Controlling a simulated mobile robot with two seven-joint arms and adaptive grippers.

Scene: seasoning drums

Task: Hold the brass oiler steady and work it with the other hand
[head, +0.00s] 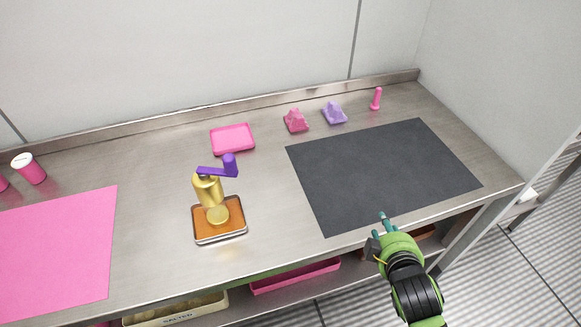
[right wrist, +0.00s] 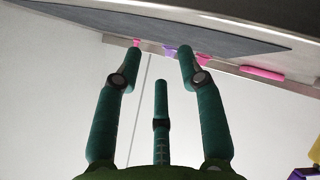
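The brass oiler (head: 208,189) stands upright on a tray with an orange-brown top (head: 232,211), left of the table's middle. A purple crank with an upright knob (head: 229,165) sits on top of the oiler, its arm pointing right. A round brass part (head: 218,215) shows at its lower front. My right gripper (head: 378,230) is at the table's front edge, right of the oiler and well apart from it. In the right wrist view its fingers (right wrist: 161,70) are spread with nothing between them. My left gripper is not in view.
A dark grey mat (head: 385,175) covers the right of the table, a pink mat (head: 50,255) the left. A pink tray (head: 232,139), pink and purple blocks (head: 296,121) and a pink peg (head: 376,98) stand at the back. Bins (head: 295,277) sit on the shelf below.

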